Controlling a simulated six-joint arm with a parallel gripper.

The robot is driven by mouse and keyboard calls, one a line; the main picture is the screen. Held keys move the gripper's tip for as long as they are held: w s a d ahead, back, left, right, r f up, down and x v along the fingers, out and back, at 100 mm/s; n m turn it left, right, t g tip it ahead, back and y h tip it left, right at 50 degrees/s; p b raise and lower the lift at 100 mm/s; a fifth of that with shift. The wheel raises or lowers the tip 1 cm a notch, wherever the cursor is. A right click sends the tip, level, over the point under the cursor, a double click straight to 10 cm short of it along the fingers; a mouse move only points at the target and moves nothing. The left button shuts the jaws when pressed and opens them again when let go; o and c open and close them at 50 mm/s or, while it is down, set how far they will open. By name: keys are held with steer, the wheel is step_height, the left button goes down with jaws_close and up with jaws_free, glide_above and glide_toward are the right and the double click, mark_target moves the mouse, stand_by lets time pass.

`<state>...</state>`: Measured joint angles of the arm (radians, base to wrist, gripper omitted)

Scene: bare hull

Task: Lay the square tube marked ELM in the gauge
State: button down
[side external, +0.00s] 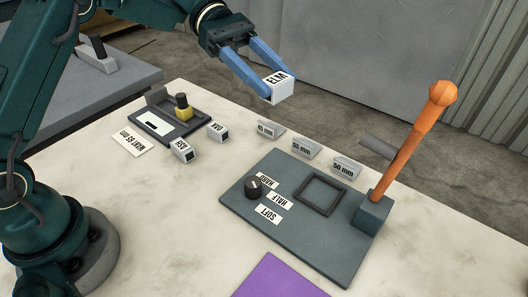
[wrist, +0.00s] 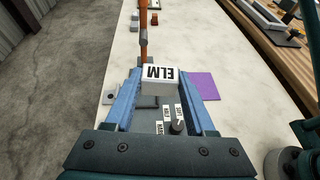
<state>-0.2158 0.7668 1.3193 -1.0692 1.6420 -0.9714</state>
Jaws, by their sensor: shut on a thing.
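My gripper (side external: 274,81) is shut on the square tube marked ELM (side external: 281,90) and holds it in the air above the far side of the bench. In the wrist view the tube (wrist: 160,82) sits between both fingers, its label upside down. A dark shallow tray (side external: 150,124) with a white plate, a grey end block and a yellow piece (side external: 183,107) with a black knob stands at the left of the bench.
Tubes marked ASH (side external: 182,150) and OAK (side external: 218,132) lie near the tray. A dark plate (side external: 300,233) carries a square frame, a knob with HARD, HALF and SOFT labels, and a tall orange lever (side external: 412,142). Several mm-marked blocks (side external: 306,148) line its back. A purple sheet (side external: 281,279) lies in front.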

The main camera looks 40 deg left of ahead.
steer(key=s+a+r+n+t, duration=0.25)
steer(key=a+n+t, duration=0.3)
steer(key=a, duration=0.55)
steer(key=s+a+f+n+t+y, duration=0.1)
steer(key=s+f+n+t+y, duration=0.1)
steer(key=s+t, duration=0.1)
steer(key=s+a+f+n+t, duration=0.1)
steer(key=shift+s+a+t+y, duration=0.2)
steer(key=shift+a+t+y, duration=0.1)
steer(key=shift+t+y, duration=0.1)
steer(key=shift+r, duration=0.1)
